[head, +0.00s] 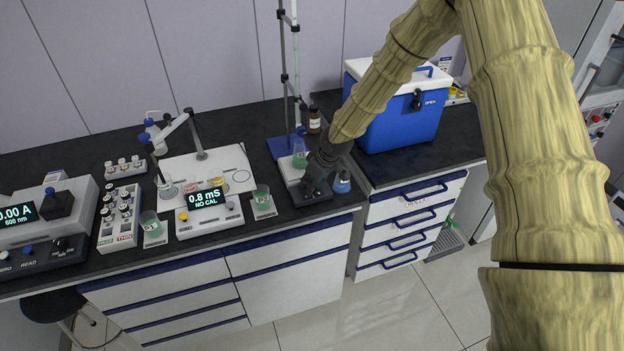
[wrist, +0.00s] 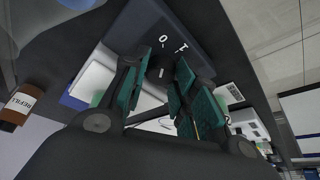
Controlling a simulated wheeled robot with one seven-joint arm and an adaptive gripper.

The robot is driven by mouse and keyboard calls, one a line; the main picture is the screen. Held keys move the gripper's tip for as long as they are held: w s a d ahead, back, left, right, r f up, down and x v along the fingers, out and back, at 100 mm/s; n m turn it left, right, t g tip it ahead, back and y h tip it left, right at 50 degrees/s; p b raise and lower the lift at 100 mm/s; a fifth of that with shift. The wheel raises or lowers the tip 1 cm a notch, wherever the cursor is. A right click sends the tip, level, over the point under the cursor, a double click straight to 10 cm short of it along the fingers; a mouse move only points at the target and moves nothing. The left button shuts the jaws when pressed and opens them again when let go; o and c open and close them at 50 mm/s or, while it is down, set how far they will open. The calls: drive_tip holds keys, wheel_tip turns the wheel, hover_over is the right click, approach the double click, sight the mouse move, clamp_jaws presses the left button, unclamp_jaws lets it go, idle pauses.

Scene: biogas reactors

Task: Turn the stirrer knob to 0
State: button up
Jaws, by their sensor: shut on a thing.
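The stirrer (head: 312,199) is a dark box with a light top plate at the right end of the long bench, under the burette stand. It also shows in the wrist view as a dark panel (wrist: 168,22) with white marks that look like "0" and "I". My gripper (head: 317,181) reaches down onto its front. In the wrist view my gripper's (wrist: 163,76) green-padded fingers are shut on the dark stirrer knob (wrist: 158,73). The fingers hide most of the knob, so I cannot tell where its pointer stands.
A flask with green liquid (head: 300,157) stands by the stand's rod (head: 284,75). A flask with blue liquid (head: 342,184) is close right of my gripper. A brown bottle (head: 314,122) stands behind. A blue cooler (head: 400,120) is at right; the conductivity meter (head: 210,220) is at left.

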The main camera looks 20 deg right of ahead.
drive_tip(key=shift+d+n+y+p, duration=0.1)
drive_tip(key=shift+n+y+p, duration=0.25)
drive_tip(key=shift+n, duration=0.35)
drive_tip(key=shift+g, duration=0.3)
drive_tip(key=o, duration=1)
drive_tip(key=v, duration=1.2)
